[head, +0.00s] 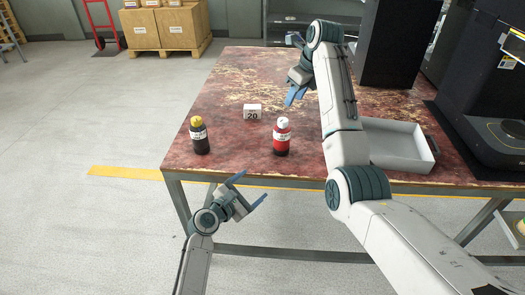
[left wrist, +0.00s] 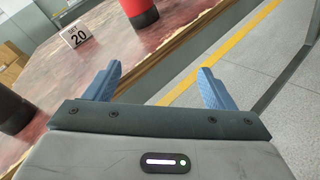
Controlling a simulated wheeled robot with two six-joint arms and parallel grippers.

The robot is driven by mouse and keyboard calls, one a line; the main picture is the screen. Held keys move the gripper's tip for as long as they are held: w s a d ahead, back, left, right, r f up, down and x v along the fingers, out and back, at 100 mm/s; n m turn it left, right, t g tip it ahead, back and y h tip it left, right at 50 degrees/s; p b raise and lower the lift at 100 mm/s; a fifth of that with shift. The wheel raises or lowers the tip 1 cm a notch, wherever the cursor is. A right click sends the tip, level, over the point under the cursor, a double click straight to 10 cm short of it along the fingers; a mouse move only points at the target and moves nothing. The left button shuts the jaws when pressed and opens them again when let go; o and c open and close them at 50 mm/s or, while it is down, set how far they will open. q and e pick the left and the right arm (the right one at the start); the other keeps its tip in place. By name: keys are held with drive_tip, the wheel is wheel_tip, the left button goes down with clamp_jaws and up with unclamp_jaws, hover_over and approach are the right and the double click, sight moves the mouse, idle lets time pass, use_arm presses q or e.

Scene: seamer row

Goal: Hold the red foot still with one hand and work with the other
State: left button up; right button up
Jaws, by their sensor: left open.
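No part is clearly recognisable as a separate red foot. My left gripper (head: 252,187) is open and empty, in front of the table's near edge, below the bottles. My right gripper (head: 295,97) is over the table, behind the red bottle, with its fingers overlapping.
A small white "20" card (head: 252,111) stands between and behind the bottles. A grey tray (head: 397,145) lies at right, partly behind my right arm. Black machines (head: 490,100) stand beyond it.

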sight(277, 138)
use_arm(q)
drive_tip(key=w+d+r+n, duration=0.1)
drive_tip(key=w+r+n, duration=0.1)
drive_tip(key=w+d+r+n+t, duration=0.1)
drive_tip(key=w+r+n, duration=0.1)
drive_tip(key=w+r, duration=0.1)
drive_tip(key=w+d+r+n+h, duration=0.1)
drive_tip(key=w+r, duration=0.1)
drive_tip(key=r, duration=0.1)
drive_tip(key=shift+w+d+n, duration=0.1)
drive_tip(key=shift+w+n, duration=0.3)
drive_tip(key=shift+w+d+r, duration=0.15)
drive_tip(key=shift+w, duration=0.15)
drive_tip(key=x, duration=1)
drive_tip(key=shift+w+r, duration=0.1)
drive_tip(key=shift+w, duration=0.05)
